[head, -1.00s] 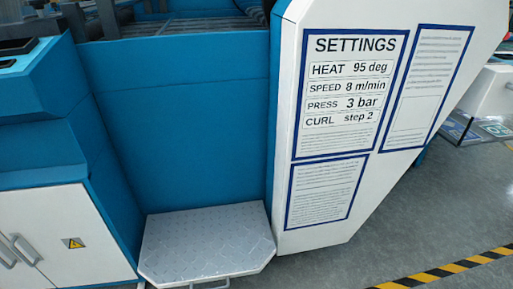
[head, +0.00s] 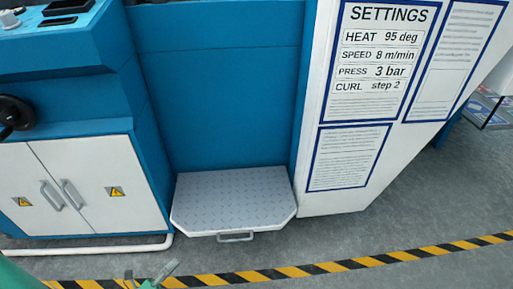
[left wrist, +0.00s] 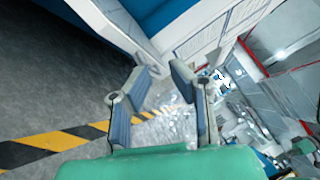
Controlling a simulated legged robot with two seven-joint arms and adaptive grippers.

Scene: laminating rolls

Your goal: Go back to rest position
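My left gripper (head: 150,275) shows at the bottom edge of the head view, as a small green part with fingers, in front of the striped floor line. In the left wrist view the same gripper (left wrist: 160,74) has its two grey-blue fingers apart with nothing between them. It is open and empty over the floor. A green part of my left arm shows at the lower left corner of the head view. My right gripper is not in any frame.
A blue and white machine with cabinet doors (head: 84,190) and a settings panel (head: 380,65) stands ahead. A metal step plate (head: 235,198) sits at its foot. A yellow-black floor line (head: 320,268) runs in front. The grey floor (head: 440,205) at right is clear.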

